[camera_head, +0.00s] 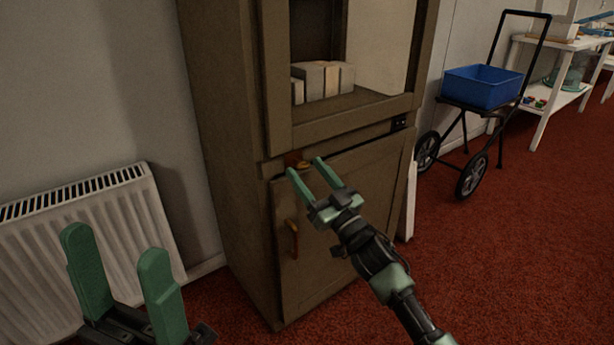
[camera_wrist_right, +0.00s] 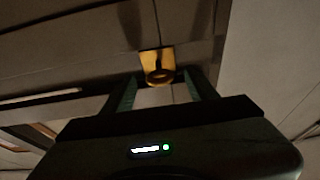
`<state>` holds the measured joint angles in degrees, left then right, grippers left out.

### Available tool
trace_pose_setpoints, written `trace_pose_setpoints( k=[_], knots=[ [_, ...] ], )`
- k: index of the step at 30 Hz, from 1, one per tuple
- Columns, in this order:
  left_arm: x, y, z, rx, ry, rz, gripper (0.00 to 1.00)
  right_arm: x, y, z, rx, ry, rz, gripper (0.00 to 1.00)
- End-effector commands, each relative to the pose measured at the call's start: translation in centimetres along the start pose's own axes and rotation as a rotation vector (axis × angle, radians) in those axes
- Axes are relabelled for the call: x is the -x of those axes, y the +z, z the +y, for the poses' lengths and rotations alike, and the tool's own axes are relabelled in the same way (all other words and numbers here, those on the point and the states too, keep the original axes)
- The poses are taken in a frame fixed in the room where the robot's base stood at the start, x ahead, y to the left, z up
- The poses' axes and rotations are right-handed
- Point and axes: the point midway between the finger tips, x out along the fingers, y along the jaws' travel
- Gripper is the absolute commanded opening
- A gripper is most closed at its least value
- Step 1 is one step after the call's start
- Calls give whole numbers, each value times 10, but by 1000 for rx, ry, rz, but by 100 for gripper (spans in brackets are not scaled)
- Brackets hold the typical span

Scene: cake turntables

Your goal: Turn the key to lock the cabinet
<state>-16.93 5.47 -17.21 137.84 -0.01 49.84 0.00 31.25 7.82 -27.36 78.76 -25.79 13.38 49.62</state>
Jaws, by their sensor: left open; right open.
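The cabinet (camera_head: 232,150) is a tall brown unit with an open-looking upper compartment and a lower door (camera_head: 345,215). A small brass-coloured key (camera_head: 301,164) sits at the lock near the top left of the lower door. In the right wrist view the key (camera_wrist_right: 159,76) shows as a yellow plate with a ring, between and just beyond the fingertips. My right gripper (camera_head: 304,168) is open, its fingers pointing at the key; I cannot tell whether they touch it. My left gripper (camera_head: 118,255) is open and empty at the lower left, away from the cabinet.
A curved handle (camera_head: 292,238) is on the lower door, below the key. Several pale blocks (camera_head: 322,80) stand on the upper shelf. A white radiator (camera_head: 95,235) is at left. A cart with a blue bin (camera_head: 482,86) and a white table (camera_head: 557,88) stand at right on red carpet.

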Motion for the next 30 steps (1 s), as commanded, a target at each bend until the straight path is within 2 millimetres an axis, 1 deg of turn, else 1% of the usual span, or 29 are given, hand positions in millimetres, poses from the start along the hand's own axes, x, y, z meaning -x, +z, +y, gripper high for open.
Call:
trace_pose_setpoints(
  k=[4,11,12,14,15,17,18,25,30],
  knots=[
    [-1,0,0,-1,4,9,66,-8,0,0,0,0,-1,58],
    [-2,0,0,-1,5,11,66,-8,0,0,0,0,-2,58],
    [-2,0,0,-1,5,11,66,-8,0,0,0,0,-2,47],
    [-2,0,0,-1,5,11,66,-8,0,0,0,1,-2,30],
    [-2,0,0,-1,5,11,66,-8,0,0,0,0,-2,19],
    [-2,0,0,-1,5,11,66,-8,0,0,0,0,-2,3],
    [-2,0,0,-1,5,11,66,-8,0,0,0,0,-2,0],
    [-4,0,0,-1,4,11,66,-8,0,0,18,-7,-2,0],
    [-4,-2,0,0,-2,1,66,-8,-1,1,77,-32,-2,0]
  ],
)
